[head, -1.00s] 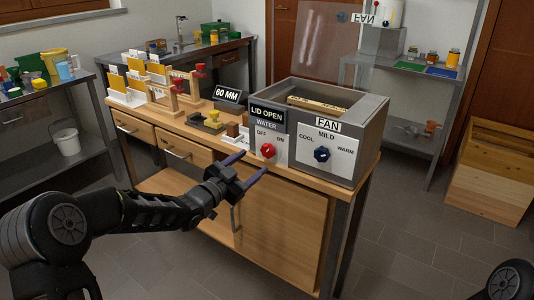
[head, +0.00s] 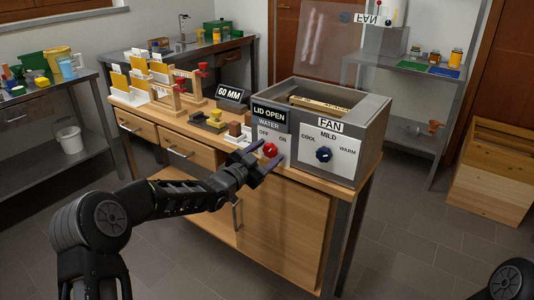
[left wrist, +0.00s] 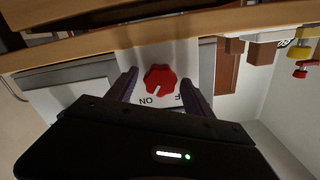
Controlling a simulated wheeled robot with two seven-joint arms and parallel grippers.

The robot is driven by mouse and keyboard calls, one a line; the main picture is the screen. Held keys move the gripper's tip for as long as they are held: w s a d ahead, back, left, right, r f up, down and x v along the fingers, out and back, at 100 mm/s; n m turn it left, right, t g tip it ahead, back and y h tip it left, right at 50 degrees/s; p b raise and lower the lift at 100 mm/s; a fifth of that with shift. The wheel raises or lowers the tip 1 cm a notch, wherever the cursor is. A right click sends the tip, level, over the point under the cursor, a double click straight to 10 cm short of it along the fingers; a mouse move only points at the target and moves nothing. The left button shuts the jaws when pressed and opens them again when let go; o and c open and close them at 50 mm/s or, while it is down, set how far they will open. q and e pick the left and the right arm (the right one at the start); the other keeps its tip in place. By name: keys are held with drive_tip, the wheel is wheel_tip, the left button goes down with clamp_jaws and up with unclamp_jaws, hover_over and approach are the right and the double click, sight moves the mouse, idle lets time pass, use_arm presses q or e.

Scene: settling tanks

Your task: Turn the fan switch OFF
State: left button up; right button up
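The grey box (head: 345,150) on the wooden bench has two knobs on its front. The red knob (head: 270,150) sits under the label WATER, between OFF and ON. No OFF label shows by the blue knob. My left gripper (head: 265,157) is open in front of the red knob. In the left wrist view the red knob (left wrist: 160,78) lies between and ahead of the open fingers (left wrist: 158,90), and its white mark leans towards ON. My right gripper is out of view.
The box's clear lid (head: 325,40) stands open. A 60 MM sign (head: 230,94) and frame stands (head: 165,85) are on the bench (head: 225,170) left of the box. A wooden crate (head: 492,180) stands on the floor at right.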

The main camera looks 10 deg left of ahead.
use_arm(q)
clamp_jaws()
idle(0.4)
drive_tip(key=shift+n, duration=0.4)
drive_tip(key=n, duration=0.2)
drive_tip(key=shift+n, duration=0.4)
drive_tip(key=n, duration=0.3)
drive_tip(key=shift+p, duration=0.35)
drive_tip(key=n, duration=0.4)
drive_tip(key=shift+a+p, duration=0.1)
drive_tip(key=shift+p, duration=0.3)
drive_tip(key=shift+n+p, duration=0.3)
drive_tip(key=shift+n, duration=1.4)
